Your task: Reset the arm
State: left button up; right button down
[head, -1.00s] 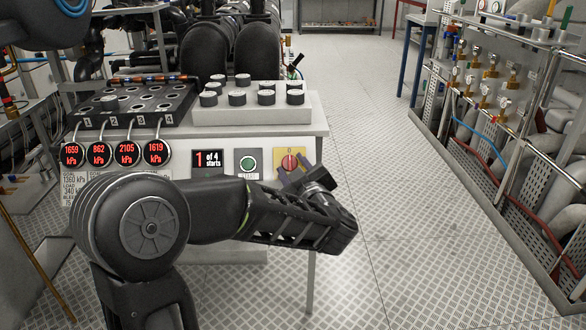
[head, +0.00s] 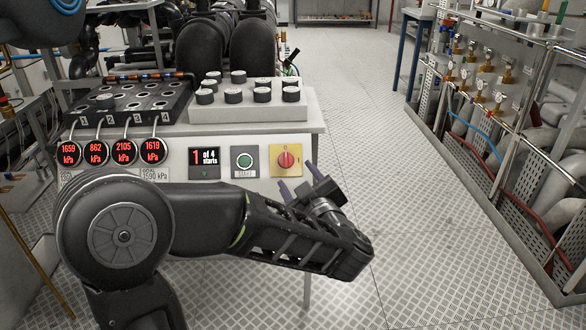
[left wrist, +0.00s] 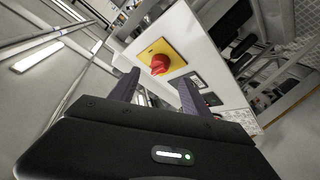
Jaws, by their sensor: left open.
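My left gripper (head: 298,178) is open and empty in the head view. It stands apart from the white control bench, below and right of the red rotary switch (head: 286,159) on its yellow plate. In the left wrist view the red switch (left wrist: 160,64) shows just beyond and between the two open fingers (left wrist: 156,90). My left arm (head: 205,222) reaches across the front of the bench from the left. My right gripper is not in view.
The white bench (head: 310,135) carries a green start button (head: 244,161), a display reading "1 of 4 starts" (head: 204,158), several pressure gauges (head: 124,151) and a block of black-capped knobs (head: 240,110). A piping rack (head: 480,150) stands at right. The floor between is clear.

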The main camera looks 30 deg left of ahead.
pick_arm(q)
jog(key=shift+s+d, duration=0.25)
jog(key=shift+d, duration=0.1)
dwell(0.3)
